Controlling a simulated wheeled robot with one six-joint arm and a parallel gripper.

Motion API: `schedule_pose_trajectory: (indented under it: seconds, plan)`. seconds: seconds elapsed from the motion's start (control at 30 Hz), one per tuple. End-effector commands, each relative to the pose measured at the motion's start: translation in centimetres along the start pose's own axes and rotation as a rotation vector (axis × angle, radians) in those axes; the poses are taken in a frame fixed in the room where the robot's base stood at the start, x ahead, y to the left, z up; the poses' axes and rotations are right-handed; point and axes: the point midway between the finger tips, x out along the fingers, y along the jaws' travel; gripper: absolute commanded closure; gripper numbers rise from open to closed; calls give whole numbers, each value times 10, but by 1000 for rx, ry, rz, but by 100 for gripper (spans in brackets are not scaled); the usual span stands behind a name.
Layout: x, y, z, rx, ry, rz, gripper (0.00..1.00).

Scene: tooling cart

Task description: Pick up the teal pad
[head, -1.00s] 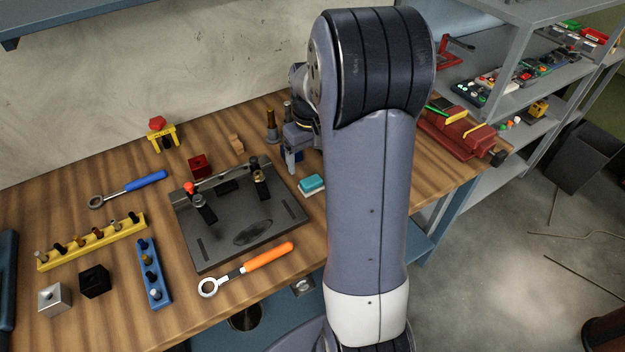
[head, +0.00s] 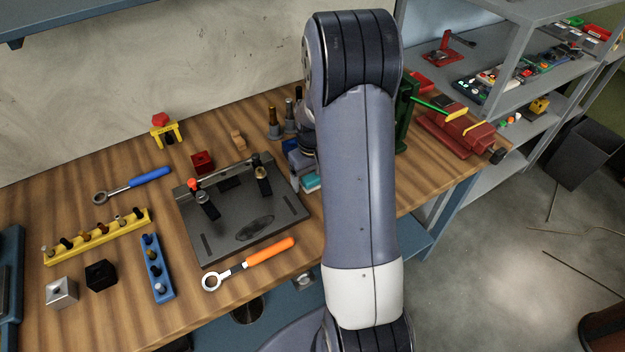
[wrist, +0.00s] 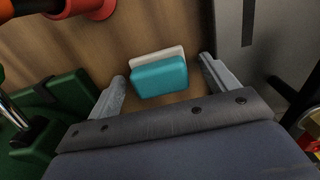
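The teal pad (wrist: 160,76) lies on the wooden bench, with a white layer showing along one long side. In the wrist view it sits between the two spread fingers of my gripper (wrist: 164,82), apart from both. In the head view the pad (head: 311,182) shows just right of the dark fixture plate, partly covered by my arm. My gripper (head: 301,182) is beside it there, mostly hidden behind my arm link. The gripper is open and empty.
The dark fixture plate (head: 215,245) with clamps is close beside the pad; its edge also shows at right in the wrist view (wrist: 236,50). A green object (wrist: 60,112) is near the left finger. An orange-handled wrench (head: 270,252) lies in front of the plate.

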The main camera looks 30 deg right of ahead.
Motion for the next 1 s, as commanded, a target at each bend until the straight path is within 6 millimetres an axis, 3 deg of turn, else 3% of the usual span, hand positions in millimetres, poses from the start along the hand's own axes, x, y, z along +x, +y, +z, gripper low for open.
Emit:
schedule_pose_trajectory:
  seconds: [0.57, 0.83, 1.0]
  plan:
    - [0, 0, 0, 0, 0, 0, 66]
    - [-2, 0, 0, 0, 1, 0, 67]
    - [-21, 0, -1, 0, 5, 2, 67]
